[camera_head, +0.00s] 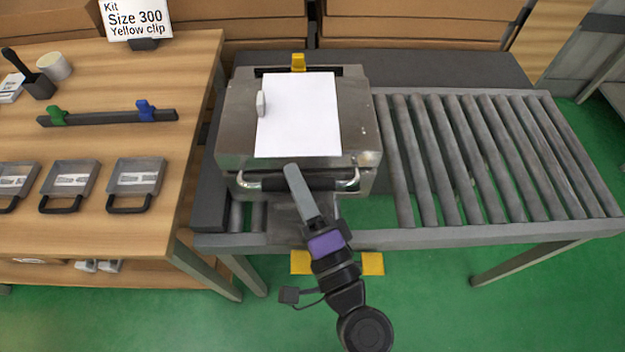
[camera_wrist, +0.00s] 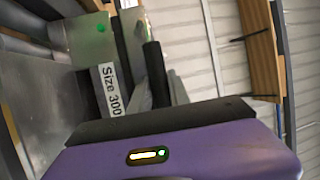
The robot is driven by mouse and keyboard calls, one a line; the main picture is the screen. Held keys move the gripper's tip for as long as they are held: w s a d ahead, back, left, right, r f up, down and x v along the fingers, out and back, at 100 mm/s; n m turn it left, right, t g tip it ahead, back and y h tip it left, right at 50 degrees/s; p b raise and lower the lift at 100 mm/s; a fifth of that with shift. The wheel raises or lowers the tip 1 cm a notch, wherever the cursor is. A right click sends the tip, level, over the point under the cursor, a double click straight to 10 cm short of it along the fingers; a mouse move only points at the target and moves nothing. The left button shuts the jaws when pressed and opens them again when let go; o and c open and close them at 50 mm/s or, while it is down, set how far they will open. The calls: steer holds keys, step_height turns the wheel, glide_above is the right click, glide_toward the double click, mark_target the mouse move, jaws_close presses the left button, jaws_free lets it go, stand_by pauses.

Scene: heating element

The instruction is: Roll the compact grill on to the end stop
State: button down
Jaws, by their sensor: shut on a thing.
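The compact grill (camera_head: 355,120) is a grey metal box on the left part of the roller conveyor (camera_head: 480,160). A white sheet (camera_head: 305,110) lies on its lid, and a yellow clip (camera_head: 298,62) shows at its back edge. Its black front handle (camera_head: 262,184) has silver end brackets. My gripper (camera_head: 291,172) reaches the handle from the front and is shut on it. In the wrist view the dark handle bar (camera_wrist: 155,72) runs between the fingers, beside a "Size 300" label (camera_wrist: 109,88). I cannot tell for sure which part is the end stop; a dark block (camera_head: 210,190) borders the conveyor's left end.
Bare rollers are free to the right of the grill. A wooden table (camera_head: 120,75) on the left holds several small trays (camera_head: 137,177), a bar with green and blue clips (camera_head: 105,117), and a sign reading "Kit Size 300 Yellow clip" (camera_head: 137,18). Cardboard boxes (camera_head: 410,30) stand behind.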

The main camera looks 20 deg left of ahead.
stand_by(0.3)
steer(key=c, duration=1.2)
jaws_free()
steer(key=shift+c, duration=0.2)
steer(key=b+v, duration=0.3)
steer(key=v, duration=0.4)
steer(key=shift+s+d, duration=0.2)
steer(key=shift+s, duration=0.1)
steer(key=shift+f, duration=0.15)
